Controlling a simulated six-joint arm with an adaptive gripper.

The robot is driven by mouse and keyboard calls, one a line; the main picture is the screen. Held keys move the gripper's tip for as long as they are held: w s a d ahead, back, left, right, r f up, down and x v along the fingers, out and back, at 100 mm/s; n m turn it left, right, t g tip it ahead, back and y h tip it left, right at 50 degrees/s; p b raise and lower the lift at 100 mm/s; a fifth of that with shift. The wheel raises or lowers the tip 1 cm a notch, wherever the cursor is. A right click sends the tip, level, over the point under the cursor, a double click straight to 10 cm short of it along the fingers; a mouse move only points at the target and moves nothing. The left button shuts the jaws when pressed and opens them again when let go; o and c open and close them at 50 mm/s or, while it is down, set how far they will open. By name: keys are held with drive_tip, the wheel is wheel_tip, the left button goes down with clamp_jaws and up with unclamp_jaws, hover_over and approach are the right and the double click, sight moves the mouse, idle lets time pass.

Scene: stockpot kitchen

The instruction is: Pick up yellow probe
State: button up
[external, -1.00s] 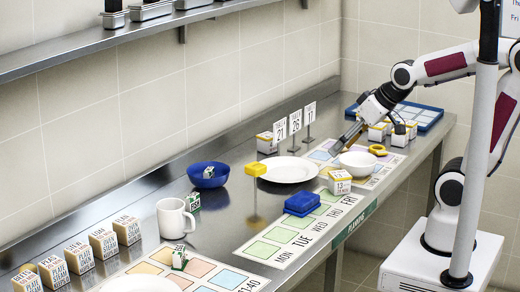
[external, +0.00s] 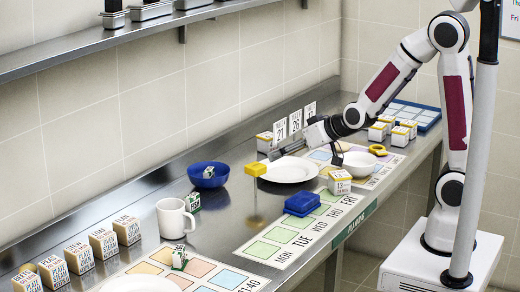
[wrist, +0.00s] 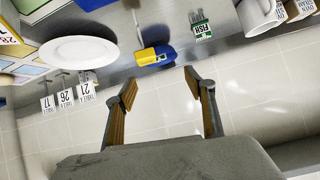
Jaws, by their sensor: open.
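The yellow probe shows in the external view as a yellow block (external: 255,169) on a thin upright stem, standing on the steel counter left of the white plate. My gripper (external: 285,150) is above the plate, to the right of the probe and a little higher, pointing left. In the wrist view its two fingers (wrist: 162,85) are spread apart with nothing between them.
The white plate (external: 288,170) lies below my gripper. The blue bowl (external: 208,175), a white mug (external: 174,218) and blue blocks (external: 301,204) stand around the probe. Upright number cards (external: 295,121) stand behind the plate. A shelf (external: 120,48) runs along the wall.

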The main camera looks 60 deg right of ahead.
sight(259, 167)
drive_tip(key=w+d+f+t+h, duration=0.2)
drive_tip(key=w+f, duration=0.3)
drive_tip(key=shift+w+d+f+m, duration=0.2)
drive_tip(key=shift+d+f+m, duration=0.1)
drive_tip(key=shift+m, duration=0.1)
drive_tip(key=shift+x, duration=1.25)
drive_tip(key=shift+w, duration=0.1)
drive_tip(key=shift+x, duration=2.5)
drive_tip(key=shift+f, duration=0.2)
drive_tip(key=c, duration=1.2)
